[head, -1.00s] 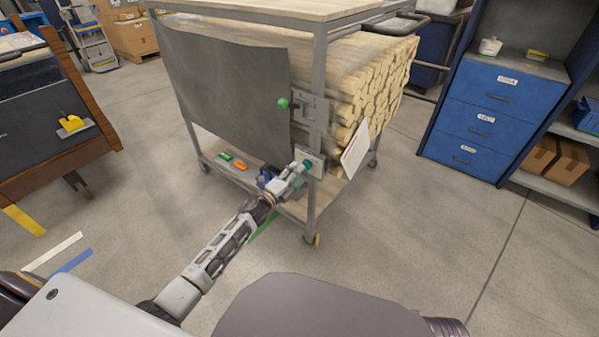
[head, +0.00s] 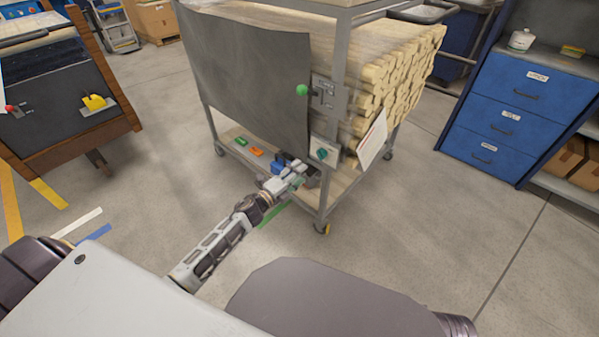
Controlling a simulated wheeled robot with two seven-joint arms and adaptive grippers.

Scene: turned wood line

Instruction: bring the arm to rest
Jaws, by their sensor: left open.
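My left gripper (head: 294,174) is open and empty. It is just in front of the cart's near corner, a little below and left of a small box with a teal knob (head: 322,154) on the cart post. The gripper looks apart from the knob. My left arm reaches up to it from the lower left. My right gripper does not show.
The wheeled cart (head: 328,201) holds stacked wooden rods (head: 400,75) behind a dark curtain (head: 250,80). A green-ball lever (head: 302,90) sits on its post. Blue drawers (head: 520,95) stand right, a dark wood-edged bench (head: 60,100) left.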

